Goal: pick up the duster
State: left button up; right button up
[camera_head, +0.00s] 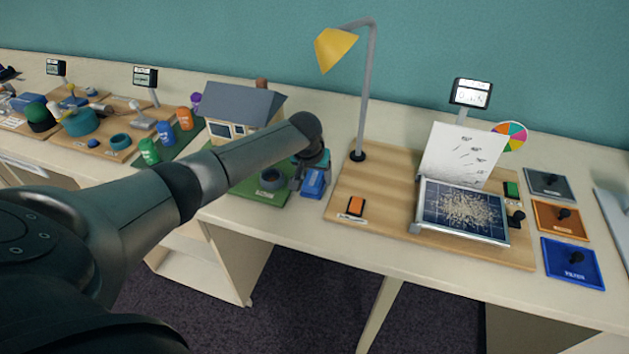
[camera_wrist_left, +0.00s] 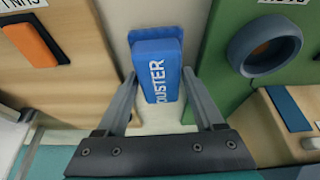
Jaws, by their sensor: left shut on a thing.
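The duster is a blue block (camera_head: 314,184) at the front of the table, between the green house base and the wooden lamp board. In the left wrist view, the duster (camera_wrist_left: 157,48) shows its white lettering. My left gripper (camera_head: 309,168) reaches down over it from the left. In the left wrist view, the fingers of my left gripper (camera_wrist_left: 160,74) lie along both sides of the duster, shut on it. The duster still appears to be at table level; whether it touches the table cannot be told. My right gripper is not in view.
A green base (camera_head: 262,193) with a model house (camera_head: 240,112) and a dark ring (camera_wrist_left: 264,46) is close on one side. On the other is a wooden board (camera_head: 385,180) with an orange switch (camera_head: 356,206) and a yellow lamp (camera_head: 335,48).

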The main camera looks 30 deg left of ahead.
aim_at(315, 172)
pick_arm(q)
jog(key=c, duration=0.4)
jog(key=shift+o, duration=0.2)
jog(key=shift+r, duration=0.15)
jog(key=shift+r, duration=0.25)
jog(key=p+v, duration=0.1)
jog(key=v, duration=0.2)
jog(key=shift+w, duration=0.15)
jog(key=s+d+p, duration=0.1)
jog(key=s+d, duration=0.1)
jog(key=s, duration=0.6)
jog(key=s+d+p, duration=0.2)
jog(key=s, duration=0.6)
jog(key=shift+s+d, duration=0.2)
jog(key=shift+d, duration=0.2)
